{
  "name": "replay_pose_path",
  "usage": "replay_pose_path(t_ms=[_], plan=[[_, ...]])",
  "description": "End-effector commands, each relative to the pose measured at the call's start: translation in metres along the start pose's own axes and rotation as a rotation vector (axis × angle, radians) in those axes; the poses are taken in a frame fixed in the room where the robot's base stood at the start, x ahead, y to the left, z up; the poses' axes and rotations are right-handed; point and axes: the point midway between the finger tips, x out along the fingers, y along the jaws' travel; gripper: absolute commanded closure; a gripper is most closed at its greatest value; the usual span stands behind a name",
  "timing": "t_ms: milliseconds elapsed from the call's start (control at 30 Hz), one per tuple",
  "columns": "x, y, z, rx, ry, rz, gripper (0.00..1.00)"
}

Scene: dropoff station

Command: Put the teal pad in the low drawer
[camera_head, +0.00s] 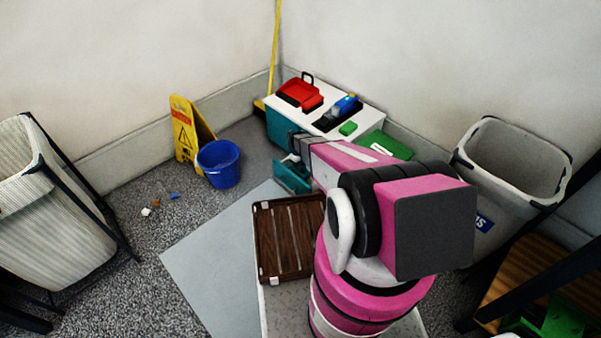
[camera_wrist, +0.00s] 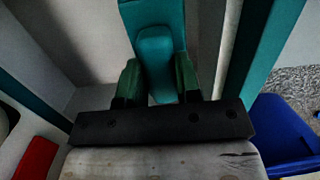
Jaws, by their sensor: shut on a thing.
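The teal pad (camera_wrist: 155,55) is between the two fingers of my gripper (camera_wrist: 157,82) in the wrist view, and the jaws are shut on it. Pale surfaces and teal edges (camera_wrist: 258,55) lie around it there, apparently the open drawer's interior and walls. In the head view the low drawer (camera_head: 291,179) stands pulled out at the foot of the teal cabinet (camera_head: 281,130) with a white top. My gripper is at the cabinet's front, over the drawer, largely hidden by my arm. I cannot tell whether the pad touches the drawer floor.
A blue bucket (camera_head: 219,164) and yellow floor sign (camera_head: 187,130) stand left of the drawer. A brown slatted tray (camera_head: 287,238) is nearer me.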

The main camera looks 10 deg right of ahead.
Motion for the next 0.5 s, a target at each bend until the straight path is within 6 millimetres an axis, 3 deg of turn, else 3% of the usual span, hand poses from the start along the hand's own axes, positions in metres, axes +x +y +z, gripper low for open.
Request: replay_pose_path(t_ms=[367,500], plan=[[0.041,0.001,-0.005,0.001,-0.001,0.0,1.0],[0.045,0.0,-0.005,0.001,0.001,0.001,1.0]])
